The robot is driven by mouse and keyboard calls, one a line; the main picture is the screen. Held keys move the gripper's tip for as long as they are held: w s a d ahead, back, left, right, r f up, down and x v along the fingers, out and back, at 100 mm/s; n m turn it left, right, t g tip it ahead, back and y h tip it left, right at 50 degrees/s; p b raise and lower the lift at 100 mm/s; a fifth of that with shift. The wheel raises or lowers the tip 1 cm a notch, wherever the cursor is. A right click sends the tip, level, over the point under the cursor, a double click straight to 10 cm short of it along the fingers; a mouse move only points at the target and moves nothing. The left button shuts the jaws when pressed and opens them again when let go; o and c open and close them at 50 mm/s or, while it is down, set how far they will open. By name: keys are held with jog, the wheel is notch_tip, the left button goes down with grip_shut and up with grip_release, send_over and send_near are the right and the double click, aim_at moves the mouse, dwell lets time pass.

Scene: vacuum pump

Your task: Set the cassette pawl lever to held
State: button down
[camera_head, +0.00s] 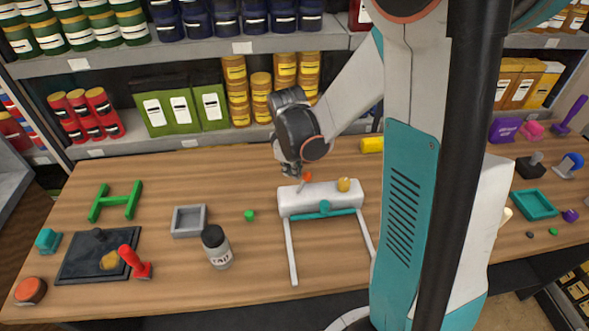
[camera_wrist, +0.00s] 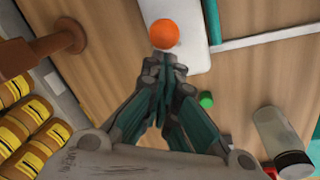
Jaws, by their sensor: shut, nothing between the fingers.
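The white pump-like body (camera_head: 322,201) lies on the wooden table, with a teal bar along its front and two pale legs toward the table's front edge. A short lever with an orange knob (camera_head: 307,176) stands on its top left part, its grey stem leaning. In the wrist view the orange knob (camera_wrist: 165,33) is just beyond my fingertips. My gripper (camera_head: 290,171) is shut and empty, just left of and near the knob. I cannot tell whether they touch. A yellow knob (camera_head: 344,184) sits farther right on the body.
A green nut-like piece (camera_head: 249,215), a grey square tray (camera_head: 189,221) and a jar (camera_head: 216,247) stand left of the body. A yellow cylinder (camera_head: 371,145) lies behind it. Shelves with stacked goods (camera_head: 240,48) close off the back.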

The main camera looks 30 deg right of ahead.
jog(key=shift+w+a+f, duration=0.1)
jog(key=shift+w+a, duration=0.05)
jog(key=shift+w, duration=0.2)
jog(key=shift+w+a+f+b, duration=0.2)
jog(key=shift+w+a+b, duration=0.15)
jog(key=shift+w, duration=0.2)
jog(key=shift+w+a+f+b, duration=0.2)
jog(key=shift+w+a+b, duration=0.15)
jog(key=shift+w, duration=0.15)
jog(key=shift+w+a+r+p, duration=0.1)
jog(key=shift+r+p, duration=0.1)
jog(key=shift+r, duration=0.2)
jog(key=shift+w+a+r+p, duration=0.1)
jog(key=shift+r+p, duration=0.05)
jog(key=shift+r, duration=0.2)
notch_tip(320, 180, up, 7)
jog(key=p, duration=0.2)
send_over(283, 187)
jog(key=s, duration=0.1)
jog(key=shift+s+a+r, duration=0.2)
jog(key=shift+r, duration=0.6)
jog(key=shift+s, duration=0.1)
